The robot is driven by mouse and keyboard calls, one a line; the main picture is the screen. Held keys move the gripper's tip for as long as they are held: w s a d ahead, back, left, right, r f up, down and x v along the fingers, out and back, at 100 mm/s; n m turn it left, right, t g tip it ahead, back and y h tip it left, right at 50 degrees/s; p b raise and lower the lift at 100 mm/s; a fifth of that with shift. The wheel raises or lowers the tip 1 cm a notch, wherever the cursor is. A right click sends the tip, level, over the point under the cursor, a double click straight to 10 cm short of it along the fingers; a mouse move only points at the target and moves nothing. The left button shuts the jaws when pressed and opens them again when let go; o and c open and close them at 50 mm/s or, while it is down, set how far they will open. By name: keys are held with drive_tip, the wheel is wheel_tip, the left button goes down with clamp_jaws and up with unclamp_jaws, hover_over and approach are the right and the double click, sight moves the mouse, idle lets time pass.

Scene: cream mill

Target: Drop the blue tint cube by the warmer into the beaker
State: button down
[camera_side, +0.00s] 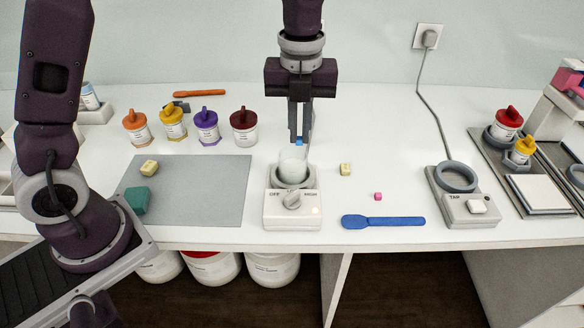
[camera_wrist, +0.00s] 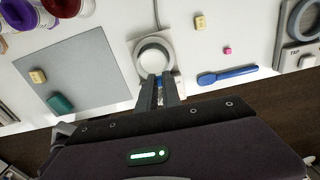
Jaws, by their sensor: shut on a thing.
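The blue tint cube (camera_side: 298,142) is between the fingertips of my gripper (camera_side: 299,138), which is shut on it. In the side view it appears just above and behind the rim of the clear beaker (camera_side: 292,165). The beaker stands upright on the warmer (camera_side: 278,217), which has a dial on its front. In the wrist view, a bit of blue shows between the fingers of my gripper (camera_wrist: 158,80). There the beaker's round opening (camera_wrist: 153,58) is just beyond the fingertips. The fingers hide most of the cube.
A yellow cube (camera_side: 345,169), a small pink cube (camera_side: 378,196) and a blue spatula (camera_side: 383,221) lie to the right. A grey mat (camera_side: 210,190) at left holds a yellow cube (camera_side: 149,167) and a green block (camera_side: 137,200). Several lidded jars (camera_side: 207,126) stand behind.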

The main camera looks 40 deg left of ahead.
drive_tip(key=shift+f, duration=1.85)
drive_tip(key=c, duration=1.5)
unclamp_jaws()
drive_tip(key=shift+o, duration=0.2)
drive_tip(key=shift+r, duration=0.1)
wheel_tip(320, 180, up, 7)
drive_tip(key=s+a+r+n+t, duration=0.35)
drive_tip(key=s+r+n, duration=0.35)
drive_tip(key=s+n, duration=0.5)
drive_tip(key=s+a+f+n+t, duration=0.1)
drive_tip(key=s+a+n+t, duration=0.1)
drive_tip(key=s+n, duration=0.8)
drive_tip(key=n, duration=0.5)
drive_tip(key=shift+s, duration=0.2)
